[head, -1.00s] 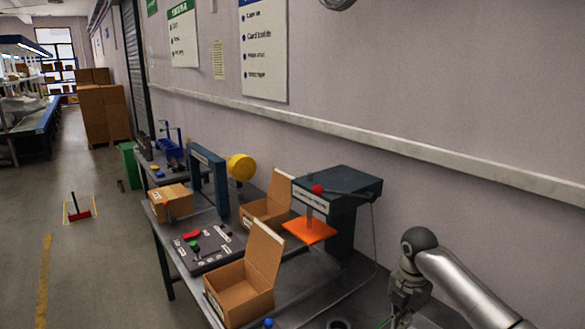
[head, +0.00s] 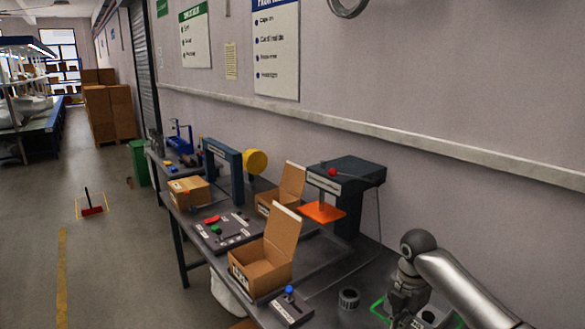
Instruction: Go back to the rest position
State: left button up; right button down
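My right arm comes in from the lower right corner, and its gripper (head: 400,305) points down over the near end of the workbench. Its fingers are small and dark against the parts below, so I cannot tell whether they are open or shut. A green-edged item (head: 380,306) lies beside and partly behind it. My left gripper is not in view. No pump tube can be made out clearly.
The workbench (head: 325,247) runs along the wall. It carries an open carton (head: 262,265), a closed carton (head: 188,191), a press with an orange plate (head: 320,212), a control panel (head: 228,231), a blue-knobbed box (head: 291,308) and a dark ring (head: 348,298). The floor at left is mostly clear.

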jog(key=s+a+f+m+y, duration=0.1)
jog(key=s+a+f+m, duration=0.4)
jog(key=s+a+f, duration=0.6)
jog(key=s+a+f+m+t+y, duration=0.1)
jog(key=s+f+m+t, duration=0.15)
jog(key=s+m, duration=0.6)
jog(key=s+d+r+m+t+h, duration=0.1)
jog(key=s+d+r+m, duration=0.1)
jog(key=s+d+m, duration=0.4)
jog(key=s+d+r+m+h, duration=0.15)
jog(key=s+m, duration=0.25)
jog(key=s, duration=0.5)
notch_tip(320, 180, down, 31)
jog(key=g+b, duration=0.1)
jog(key=b, duration=0.4)
pick_arm(q)
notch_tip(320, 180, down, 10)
jog(key=b, duration=0.5)
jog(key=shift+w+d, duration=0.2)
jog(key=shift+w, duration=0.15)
pick_arm(e)
jog(key=s+d+f+g, duration=0.1)
jog(key=s+d+f, duration=0.1)
jog(key=s+f, duration=1.6)
notch_tip(320, 180, down, 4)
jog(key=shift+d+r, duration=0.25)
jog(key=shift+d, duration=0.05)
